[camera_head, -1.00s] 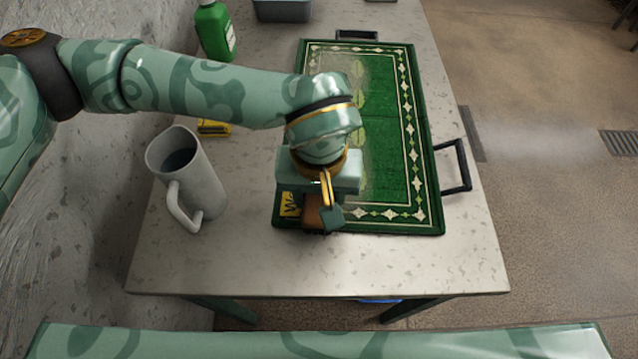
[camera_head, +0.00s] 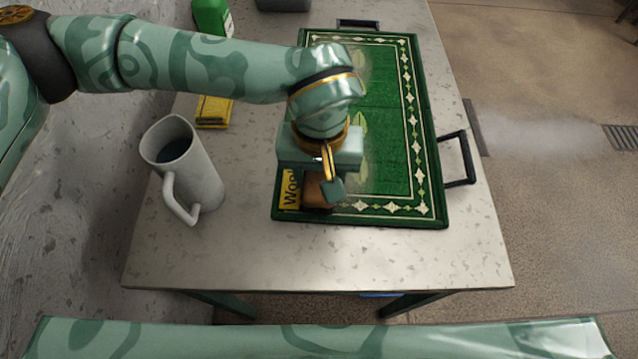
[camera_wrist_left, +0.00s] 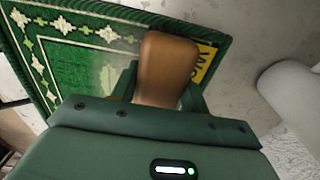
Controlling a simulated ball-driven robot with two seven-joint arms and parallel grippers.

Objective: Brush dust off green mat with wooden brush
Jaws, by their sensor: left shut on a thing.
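The green mat (camera_head: 395,120) with a pale patterned border lies flat on the table. A hazy, dusty-looking patch shows along its left and upper part. My left gripper (camera_head: 325,188) is over the mat's near left corner, shut on the wooden brush (camera_head: 316,194). In the left wrist view the brown wooden brush (camera_wrist_left: 166,68) sits between the fingers of my left gripper (camera_wrist_left: 158,92). The brush's underside is hidden, so I cannot tell whether it touches the mat. A yellow label (camera_head: 290,190) with dark letters shows beside the brush. My right gripper is not in view.
A white mug (camera_head: 185,165) with dark contents stands on the table left of the mat. A yellow item (camera_head: 214,111) and a green bottle (camera_head: 210,17) are farther back. A black handle (camera_head: 458,160) sticks out at the mat's right. The table's (camera_head: 300,255) near strip is clear.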

